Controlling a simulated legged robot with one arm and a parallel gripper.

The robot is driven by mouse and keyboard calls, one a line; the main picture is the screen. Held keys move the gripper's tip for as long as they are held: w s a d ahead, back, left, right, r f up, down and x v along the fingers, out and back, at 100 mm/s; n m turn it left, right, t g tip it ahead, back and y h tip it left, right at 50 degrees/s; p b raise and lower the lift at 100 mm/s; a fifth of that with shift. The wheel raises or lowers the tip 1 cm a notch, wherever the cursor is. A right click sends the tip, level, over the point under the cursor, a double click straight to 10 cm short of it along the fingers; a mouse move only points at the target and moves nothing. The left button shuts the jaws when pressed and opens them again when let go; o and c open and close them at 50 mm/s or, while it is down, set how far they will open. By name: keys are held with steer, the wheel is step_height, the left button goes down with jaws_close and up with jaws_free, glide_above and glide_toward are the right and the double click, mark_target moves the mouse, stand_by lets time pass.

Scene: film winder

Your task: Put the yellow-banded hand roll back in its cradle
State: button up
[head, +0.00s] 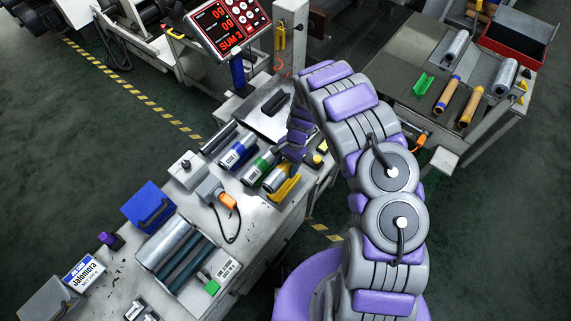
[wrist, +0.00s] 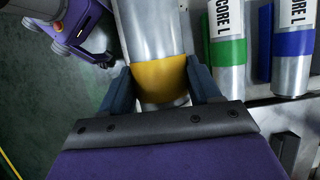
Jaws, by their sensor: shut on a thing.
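The yellow-banded hand roll (wrist: 160,77) is a silver cylinder with a yellow band in the wrist view. My gripper (wrist: 160,88) has a dark finger on each side of the band and is shut on it. In the head view the roll (head: 276,178) is partly hidden, at the bench's right edge beside the green-banded roll (head: 258,167). My gripper (head: 299,143) reaches down there behind my arm. The roll looks larger than its neighbours in the wrist view; its height above the bench and its cradle's seat are unclear.
A blue-banded roll (head: 237,153) lies left of the green one. A yellow handle-like piece (head: 285,188) is by the bench edge. A display (head: 228,27) stands behind. A grey cart (head: 405,92) with orange rolls is at right. Green floor lies between.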

step_height(320, 180, down, 8)
steer(key=b, duration=0.4)
steer(key=shift+s+r, duration=0.1)
steer(key=shift+r, duration=0.1)
steer(key=shift+f, duration=0.85)
steer(key=o, duration=1.3)
steer(key=p+v, duration=0.3)
steer(key=v, duration=1.4)
steer(key=shift+d+r, duration=0.1)
steer(key=shift+d, duration=0.05)
steer(key=shift+r, duration=0.1)
